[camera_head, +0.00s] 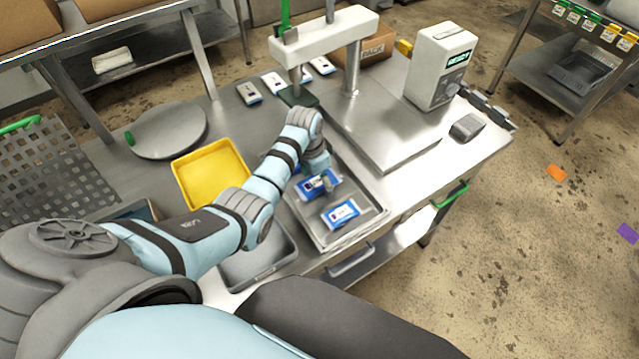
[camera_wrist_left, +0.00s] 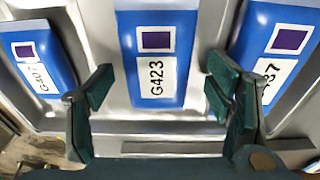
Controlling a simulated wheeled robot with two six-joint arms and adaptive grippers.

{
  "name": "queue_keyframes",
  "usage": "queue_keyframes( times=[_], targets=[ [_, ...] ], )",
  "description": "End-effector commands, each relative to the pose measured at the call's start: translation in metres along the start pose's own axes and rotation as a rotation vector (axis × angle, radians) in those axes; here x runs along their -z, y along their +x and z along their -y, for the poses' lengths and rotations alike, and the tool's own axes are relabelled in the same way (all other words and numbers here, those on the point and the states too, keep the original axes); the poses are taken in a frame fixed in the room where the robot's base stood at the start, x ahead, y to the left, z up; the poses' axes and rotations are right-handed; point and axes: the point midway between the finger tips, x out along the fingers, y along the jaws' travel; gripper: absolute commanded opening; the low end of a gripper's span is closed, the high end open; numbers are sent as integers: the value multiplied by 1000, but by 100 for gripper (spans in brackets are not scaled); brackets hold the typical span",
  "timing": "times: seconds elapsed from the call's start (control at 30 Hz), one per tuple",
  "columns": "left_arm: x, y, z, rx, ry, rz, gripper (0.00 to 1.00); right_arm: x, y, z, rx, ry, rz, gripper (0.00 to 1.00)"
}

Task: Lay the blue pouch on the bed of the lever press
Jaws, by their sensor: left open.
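Several blue pouches with white labels lie in a steel tray (camera_head: 345,240). The nearest pouch (camera_head: 341,214) is in plain view; another (camera_head: 318,185) lies under my left gripper (camera_head: 326,181), and a third is mostly hidden behind the arm. In the left wrist view, the open left gripper (camera_wrist_left: 160,92) is above the middle blue pouch (camera_wrist_left: 158,60), marked G423, its fingers apart on either side. Pouches lie left (camera_wrist_left: 38,55) and right (camera_wrist_left: 278,55) of it. My right gripper is not in view.
A yellow tray (camera_head: 211,172) and a grey bin (camera_head: 262,262) stand left of the steel tray. A white device (camera_head: 440,65) with a lit display stands right of the press. The press bed is bare.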

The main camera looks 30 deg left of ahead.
Motion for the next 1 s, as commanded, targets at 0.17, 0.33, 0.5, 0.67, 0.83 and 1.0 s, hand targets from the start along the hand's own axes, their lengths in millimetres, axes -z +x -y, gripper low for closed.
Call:
queue_keyframes(
  times=[0.17, 0.33, 0.5, 0.67, 0.83, 1.0],
  targets=[
    [0, 1, 0, 1, 0, 0, 73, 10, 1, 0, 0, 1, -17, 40],
    [-1, 0, 1, 1, -2, 0, 48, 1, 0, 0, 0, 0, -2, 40],
    [-1, 0, 0, 0, -1, 1, 20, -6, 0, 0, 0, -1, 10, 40],
    [-1, 1, 0, -1, 0, 1, 15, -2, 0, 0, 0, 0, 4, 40],
    [0, -2, -1, -2, 1, 2, 15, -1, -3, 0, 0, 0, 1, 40],
    [4, -18, -2, -2, 3, 2, 15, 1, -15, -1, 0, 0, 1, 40]
  ],
)
